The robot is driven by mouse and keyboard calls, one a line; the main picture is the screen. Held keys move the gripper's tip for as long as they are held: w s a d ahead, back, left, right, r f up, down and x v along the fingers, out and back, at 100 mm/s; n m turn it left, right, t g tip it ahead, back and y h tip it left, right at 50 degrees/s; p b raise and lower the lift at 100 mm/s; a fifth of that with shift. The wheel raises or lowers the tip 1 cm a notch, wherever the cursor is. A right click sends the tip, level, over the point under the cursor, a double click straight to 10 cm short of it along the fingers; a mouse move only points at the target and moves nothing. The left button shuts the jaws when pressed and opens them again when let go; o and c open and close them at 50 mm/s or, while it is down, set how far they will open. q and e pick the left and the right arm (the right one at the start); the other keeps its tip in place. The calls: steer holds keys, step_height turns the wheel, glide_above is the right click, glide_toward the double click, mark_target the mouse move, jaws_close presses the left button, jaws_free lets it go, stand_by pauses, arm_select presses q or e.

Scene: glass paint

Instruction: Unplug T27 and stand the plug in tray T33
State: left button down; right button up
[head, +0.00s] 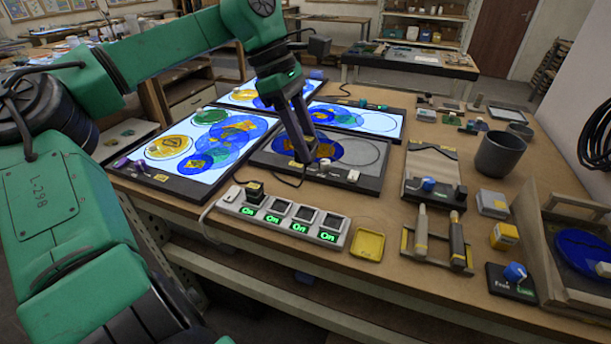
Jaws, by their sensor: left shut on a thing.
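My left gripper (304,150) reaches in from the upper left over the dark light panel (373,158). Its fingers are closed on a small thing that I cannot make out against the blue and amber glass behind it. A thin dark cable runs near the fingertips. A white power strip (237,211) with several green "On" displays lies at the table's front edge. A black plug (254,189) stands in its leftmost socket. A shallow yellow tray (368,246) lies just right of the strip and looks empty. I cannot read T27 or T33 on anything. My right gripper is out of view.
Lit light panels with coloured glass (205,143) lie left of and behind the dark panel. A tool stand (439,248), a grey cup (502,154) and a blue-knobbed switch box (513,281) stand to the right. A wooden tray with blue glass (580,251) is at the far right.

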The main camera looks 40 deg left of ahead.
mark_target(306, 138)
arm_select(q)
step_height(306, 138, up, 5)
steer(key=shift+r+p, duration=0.1)
steer(key=shift+p, duration=0.3)
step_height(306, 138, up, 5)
steer(key=p, duration=0.5)
steer(key=shift+p, duration=0.3)
